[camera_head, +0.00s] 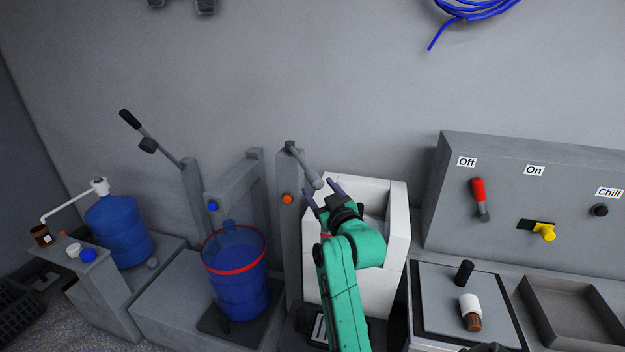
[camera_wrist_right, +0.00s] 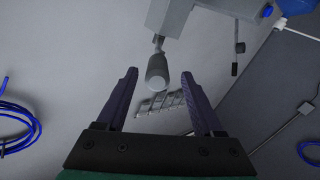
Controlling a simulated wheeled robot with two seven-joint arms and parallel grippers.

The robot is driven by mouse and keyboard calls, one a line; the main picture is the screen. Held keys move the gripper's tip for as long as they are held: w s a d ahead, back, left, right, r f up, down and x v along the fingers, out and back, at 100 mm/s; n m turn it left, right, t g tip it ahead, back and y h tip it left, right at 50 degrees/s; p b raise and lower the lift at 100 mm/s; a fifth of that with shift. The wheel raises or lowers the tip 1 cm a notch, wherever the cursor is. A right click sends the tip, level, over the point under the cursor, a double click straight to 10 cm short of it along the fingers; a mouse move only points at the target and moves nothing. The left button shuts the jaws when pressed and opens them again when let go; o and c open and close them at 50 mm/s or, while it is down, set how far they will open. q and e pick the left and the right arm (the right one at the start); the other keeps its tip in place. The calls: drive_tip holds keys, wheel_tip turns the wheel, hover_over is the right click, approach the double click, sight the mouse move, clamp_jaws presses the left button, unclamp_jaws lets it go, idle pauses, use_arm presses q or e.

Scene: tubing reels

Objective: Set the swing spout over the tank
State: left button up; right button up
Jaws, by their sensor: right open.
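A grey swing spout (camera_head: 304,166) reaches from the top of a grey post toward the lower right. Its thick end shows near the left rim of a white open-topped tank (camera_head: 398,195). I cannot tell whether the end is over the opening. My right gripper (camera_head: 322,191) is open, with purple fingers at the spout's end. In the right wrist view the spout's rounded end (camera_wrist_right: 157,68) shows between the two fingertips, with gaps at both sides. My green right arm hides part of the tank's front and inside. My left gripper is not in view.
A blue barrel with a red band (camera_head: 230,285) stands left of the spout's post (camera_head: 289,235). A blue bottle (camera_head: 120,232) and a lever (camera_head: 150,138) are farther left. A switch panel (camera_head: 510,205) stands right of the tank. The wall above is clear below blue tubing (camera_head: 475,11).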

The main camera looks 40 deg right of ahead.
drive_tip(key=x, duration=0.3)
drive_tip(key=shift+w+d+r+p, duration=0.1)
drive_tip(key=shift+d+r+p, duration=0.2)
drive_tip(key=shift+p, duration=0.1)
drive_tip(key=shift+w, duration=0.3)
drive_tip(key=shift+w+f, duration=0.15)
drive_tip(key=shift+w, duration=0.1)
drive_tip(key=shift+d, duration=0.1)
clamp_jaws()
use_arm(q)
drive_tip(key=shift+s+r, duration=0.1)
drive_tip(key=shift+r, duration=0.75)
use_arm(e)
drive_tip(key=shift+f, duration=0.1)
